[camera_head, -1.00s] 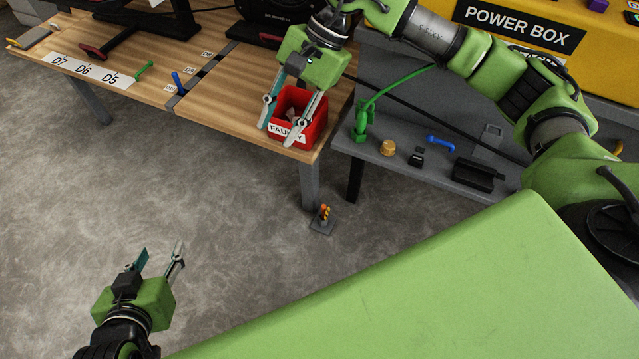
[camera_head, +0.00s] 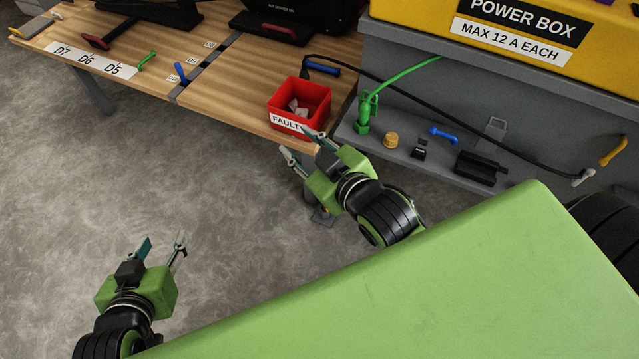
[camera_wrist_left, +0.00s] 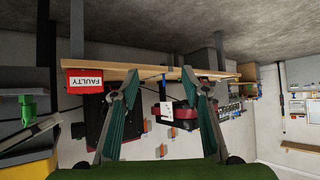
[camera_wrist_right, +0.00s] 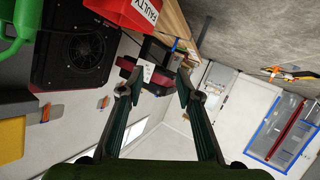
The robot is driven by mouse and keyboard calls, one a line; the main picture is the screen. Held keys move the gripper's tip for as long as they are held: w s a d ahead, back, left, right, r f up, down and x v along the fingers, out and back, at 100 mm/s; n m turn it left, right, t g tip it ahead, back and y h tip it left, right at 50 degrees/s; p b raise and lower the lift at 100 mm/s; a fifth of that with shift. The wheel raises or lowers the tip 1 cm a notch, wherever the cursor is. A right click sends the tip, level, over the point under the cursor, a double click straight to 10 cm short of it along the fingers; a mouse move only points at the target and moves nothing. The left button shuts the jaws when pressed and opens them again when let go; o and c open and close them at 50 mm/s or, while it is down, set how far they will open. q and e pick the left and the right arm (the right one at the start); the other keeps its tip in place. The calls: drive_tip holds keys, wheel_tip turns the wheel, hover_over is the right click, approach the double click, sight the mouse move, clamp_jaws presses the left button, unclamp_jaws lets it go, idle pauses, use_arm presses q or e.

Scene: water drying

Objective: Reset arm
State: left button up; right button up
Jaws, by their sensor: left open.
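My right gripper (camera_head: 302,150) is open and empty in the head view, in front of the workbench and just below the red FAULTY bin. Its spread fingers also show in the right wrist view (camera_wrist_right: 158,85) with nothing between them. My left gripper (camera_head: 162,247) is open and empty at the lower left, over the bare floor. Its parted fingers show in the left wrist view (camera_wrist_left: 160,80), also with nothing between them.
The red FAULTY bin (camera_head: 283,94) with pale pieces inside stands at the wooden workbench's (camera_head: 232,108) right end. A grey shelf (camera_head: 403,158) with small parts sits below the yellow power box (camera_head: 602,48). The floor (camera_head: 150,190) at left is clear.

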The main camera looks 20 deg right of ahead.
drive_tip(key=s+d+f+m+g, duration=0.1)
drive_tip(key=s+f+m+g, duration=0.2)
drive_tip(key=s+f, duration=0.3)
drive_tip(key=shift+s+f, duration=0.2)
drive_tip(key=shift+f, duration=0.05)
